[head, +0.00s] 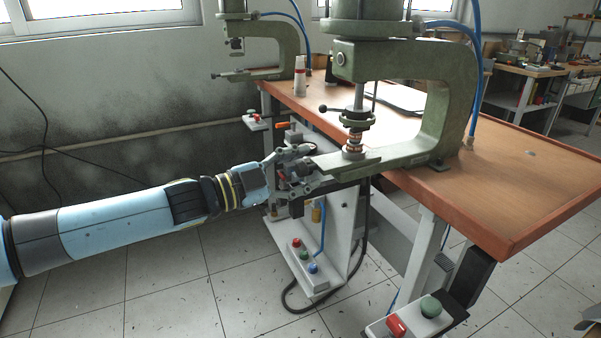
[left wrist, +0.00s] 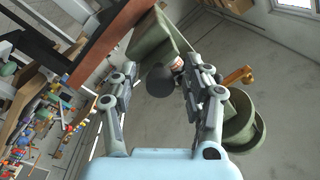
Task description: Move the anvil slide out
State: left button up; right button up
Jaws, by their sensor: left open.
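My left gripper (head: 311,168) is open at the left end of this bar, with one finger above and one below. I cannot tell whether the fingers touch it. In the left wrist view, a green slab (left wrist: 150,42) lies beyond my spread fingers (left wrist: 160,78), and a black ball knob (left wrist: 162,81) shows between them. My right gripper is not in view.
The press spindle with its black-knobbed lever (head: 323,109) stands just above the bar. A brown table (head: 510,190) carries the press. A second press (head: 285,50) stands behind. Button boxes (head: 305,257) sit low under the table. The floor to the left is clear.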

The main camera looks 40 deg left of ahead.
pick_arm(q)
jog(key=shift+c, duration=0.3)
grip_shut()
dwell(0.3)
